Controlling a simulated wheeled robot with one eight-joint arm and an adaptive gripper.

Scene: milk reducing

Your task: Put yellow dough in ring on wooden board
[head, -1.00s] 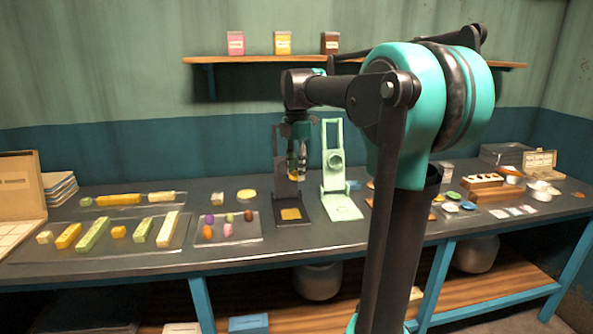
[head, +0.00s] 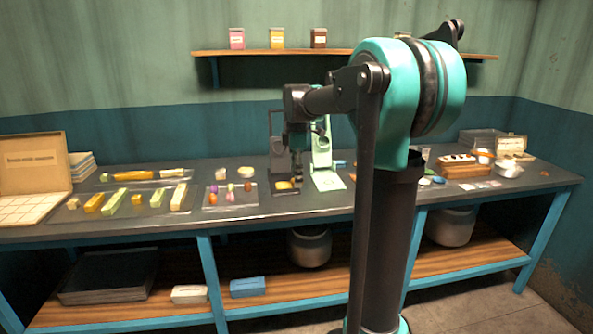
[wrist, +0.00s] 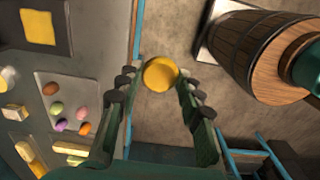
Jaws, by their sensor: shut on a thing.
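In the wrist view my gripper (wrist: 155,95) is shut on a round yellow piece of dough (wrist: 160,73), held between the fingertips above the floor beside the table edge. In the head view my gripper (head: 297,168) shows small, below the dark wrist and in front of the black press; the dough in it cannot be made out there. I cannot pick out a wooden board with a ring in either view.
Trays of yellow and green bars (head: 117,202) and colored eggs (head: 229,194) lie on the table, left of the black press (head: 285,193) and green press (head: 326,181). In the wrist view a barrel-like thing (wrist: 249,45) stands right.

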